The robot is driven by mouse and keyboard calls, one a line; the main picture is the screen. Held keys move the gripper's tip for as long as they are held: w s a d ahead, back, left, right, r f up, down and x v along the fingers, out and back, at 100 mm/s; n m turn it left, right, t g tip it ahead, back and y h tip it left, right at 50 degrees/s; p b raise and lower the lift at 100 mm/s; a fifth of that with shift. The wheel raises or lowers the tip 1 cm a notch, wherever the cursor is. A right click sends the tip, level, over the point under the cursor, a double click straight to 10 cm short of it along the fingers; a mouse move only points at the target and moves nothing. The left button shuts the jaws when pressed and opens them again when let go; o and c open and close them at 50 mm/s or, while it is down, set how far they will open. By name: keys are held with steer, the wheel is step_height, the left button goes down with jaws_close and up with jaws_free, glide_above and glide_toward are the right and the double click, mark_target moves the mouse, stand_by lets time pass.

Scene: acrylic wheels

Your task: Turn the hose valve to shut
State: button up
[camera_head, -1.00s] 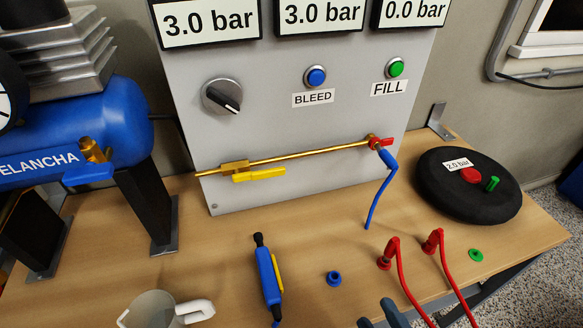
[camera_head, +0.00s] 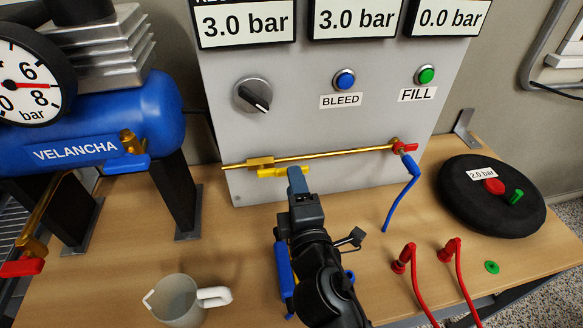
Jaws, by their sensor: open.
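A brass pipe (camera_head: 340,154) runs across the grey panel. Near its left end a brass valve body (camera_head: 260,163) has a yellow lever (camera_head: 271,173) lying roughly along the pipe. At the pipe's right end is a small valve with a red handle (camera_head: 404,147), where the blue hose (camera_head: 402,195) hangs down. No label shows which one is the hose valve. My gripper (camera_head: 298,178) is open, with its tip at the yellow lever's right end and hiding part of it. I cannot tell whether they touch.
A white mug (camera_head: 176,300) stands front left, and a blue tool (camera_head: 284,275) is partly behind my arm. Two red hoses (camera_head: 412,275) rise at the right front, near a black wheel (camera_head: 488,225). The blue compressor (camera_head: 110,125) stands left.

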mark_target(283, 172)
steer(key=shift+x, duration=2.35)
jaws_close()
